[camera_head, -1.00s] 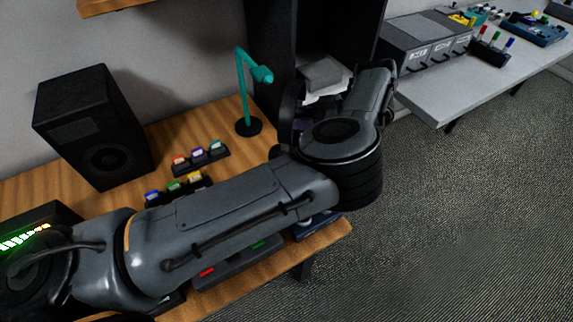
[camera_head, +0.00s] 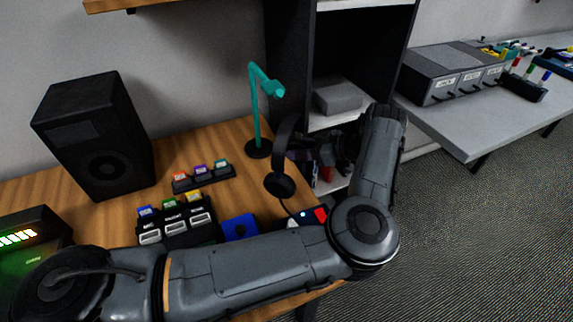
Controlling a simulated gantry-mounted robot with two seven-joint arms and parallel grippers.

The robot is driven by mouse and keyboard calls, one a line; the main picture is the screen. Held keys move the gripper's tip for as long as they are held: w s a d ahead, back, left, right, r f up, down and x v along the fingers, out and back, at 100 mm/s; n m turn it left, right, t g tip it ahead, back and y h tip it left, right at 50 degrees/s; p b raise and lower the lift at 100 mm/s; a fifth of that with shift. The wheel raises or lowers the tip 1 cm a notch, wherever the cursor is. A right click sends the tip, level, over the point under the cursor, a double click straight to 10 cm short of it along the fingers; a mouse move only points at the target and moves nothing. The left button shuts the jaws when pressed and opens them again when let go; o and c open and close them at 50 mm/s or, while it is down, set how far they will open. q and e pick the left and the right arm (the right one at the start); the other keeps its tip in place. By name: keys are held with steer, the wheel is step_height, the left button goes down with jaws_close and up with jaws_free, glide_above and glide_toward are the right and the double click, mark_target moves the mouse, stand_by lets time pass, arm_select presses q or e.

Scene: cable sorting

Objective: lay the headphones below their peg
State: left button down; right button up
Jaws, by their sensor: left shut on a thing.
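The black headphones (camera_head: 280,186) are to the right of the teal peg stand (camera_head: 256,110), apart from its arm. One round ear cup hangs low over the table's right edge; the headband rises above it. The stand is upright on a round black base, and its top arm is empty. My left gripper (camera_head: 300,156) is dark against the dark shelf, just right of the headphones, and shut on them. Its fingertips are hard to make out. The other ear cup is not clear. My right gripper is not in view.
Card holders (camera_head: 205,178) and a row of labelled connectors (camera_head: 176,228) lie on the wooden table. A blue box (camera_head: 240,228) sits near the front, partly behind my arm. A black speaker (camera_head: 96,135) stands at left. Bare wood lies left of the stand's base.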

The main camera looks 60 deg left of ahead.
arm_select(q)
steer(key=x, duration=0.3)
steer(key=w+b+x, duration=0.1)
steer(key=x, duration=0.1)
steer(key=shift+a+f, duration=0.15)
steer(key=shift+f, duration=0.2)
step_height(320, 180, down, 4)
steer(key=shift+r+b, duration=0.2)
steer(key=shift+b, duration=1)
steer(key=shift+s+f, duration=0.1)
steer(key=shift+f, duration=0.1)
steer(key=shift+f, duration=0.2)
steer(key=c, duration=0.7)
jaws_free()
steer(key=shift+r, duration=0.15)
